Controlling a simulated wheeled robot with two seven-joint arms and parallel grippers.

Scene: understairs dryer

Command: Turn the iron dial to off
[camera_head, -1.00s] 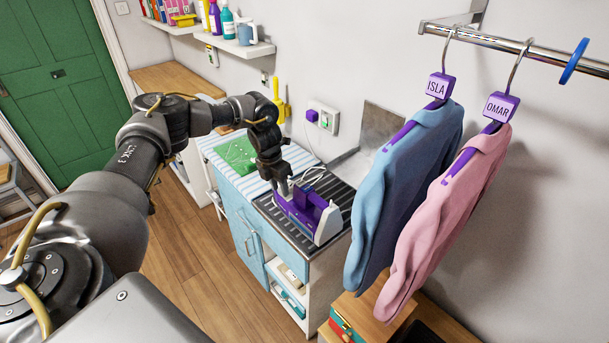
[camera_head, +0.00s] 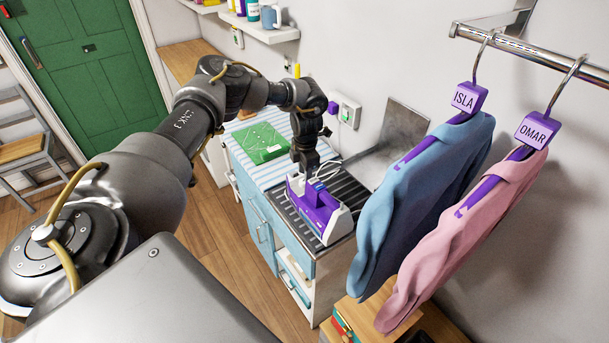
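The purple and white iron (camera_head: 318,212) stands on the dark ribbed top at the front end of the blue cabinet. Its dial is too small to make out, and my gripper hides part of the iron's back. My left gripper (camera_head: 307,176) points down at the rear of the iron, at or just above it. I cannot tell whether it touches, and its fingertips are too small and dark to show whether they are open. My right gripper is not in view.
A blue sweater (camera_head: 420,195) and a pink sweater (camera_head: 460,240) hang from a rail (camera_head: 530,50) to the right of the iron. A wall socket (camera_head: 348,110) is behind it. A green board (camera_head: 260,142) lies on the striped cover.

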